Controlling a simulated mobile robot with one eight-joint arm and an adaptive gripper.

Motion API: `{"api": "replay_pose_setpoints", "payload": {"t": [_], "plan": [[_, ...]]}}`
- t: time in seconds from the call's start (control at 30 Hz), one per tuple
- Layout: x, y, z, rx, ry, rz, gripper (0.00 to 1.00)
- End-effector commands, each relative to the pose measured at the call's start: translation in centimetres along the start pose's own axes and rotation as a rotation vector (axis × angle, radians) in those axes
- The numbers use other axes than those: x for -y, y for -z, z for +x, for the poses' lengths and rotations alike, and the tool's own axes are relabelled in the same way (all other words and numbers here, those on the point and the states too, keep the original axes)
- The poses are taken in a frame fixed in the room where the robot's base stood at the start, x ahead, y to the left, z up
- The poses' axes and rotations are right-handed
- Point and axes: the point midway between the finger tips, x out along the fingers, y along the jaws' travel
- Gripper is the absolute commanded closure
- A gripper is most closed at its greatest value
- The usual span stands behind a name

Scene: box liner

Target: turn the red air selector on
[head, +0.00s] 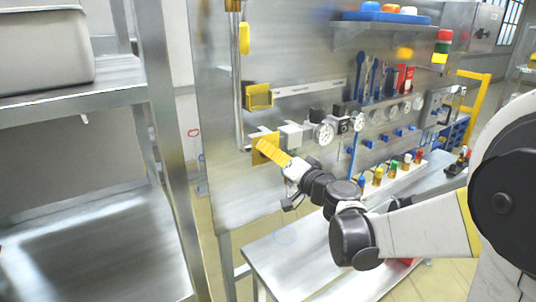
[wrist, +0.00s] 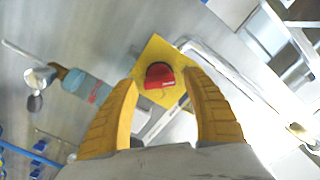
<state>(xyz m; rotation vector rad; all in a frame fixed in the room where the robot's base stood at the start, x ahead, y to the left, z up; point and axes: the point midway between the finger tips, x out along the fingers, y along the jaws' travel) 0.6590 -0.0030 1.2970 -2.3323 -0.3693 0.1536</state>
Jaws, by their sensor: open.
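The red selector (wrist: 160,75) is a small red knob on a square yellow plate (wrist: 158,47), seen in the wrist view. In the head view the yellow plate (head: 258,157) is on the metal panel, and my gripper hides the red knob. My gripper (wrist: 163,80) is open in front of the plate, with one yellow finger to either side of the red knob in the picture. I cannot tell whether a finger touches it. In the head view my gripper (head: 267,147) reaches the plate from the right.
Round gauges (head: 324,133) and fittings run along the panel (head: 225,100) to the right of the plate. A yellow box (head: 258,96) is above it. A metal bench (head: 285,250) stands below, and a metal shelf rack (head: 80,92) is at the left.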

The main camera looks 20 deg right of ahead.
Motion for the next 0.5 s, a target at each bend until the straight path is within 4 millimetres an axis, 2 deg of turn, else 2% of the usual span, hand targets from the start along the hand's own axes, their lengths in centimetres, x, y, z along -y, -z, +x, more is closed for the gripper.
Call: {"api": "replay_pose_setpoints", "payload": {"t": [0.3,0.47,0.5], "plan": [[0.01,0.03,0.27,0.0,0.0,0.0,0.44],[0.01,0.02,0.26,0.0,0.0,0.0,0.93],[0.01,0.02,0.26,0.0,0.0,0.0,0.95]]}}
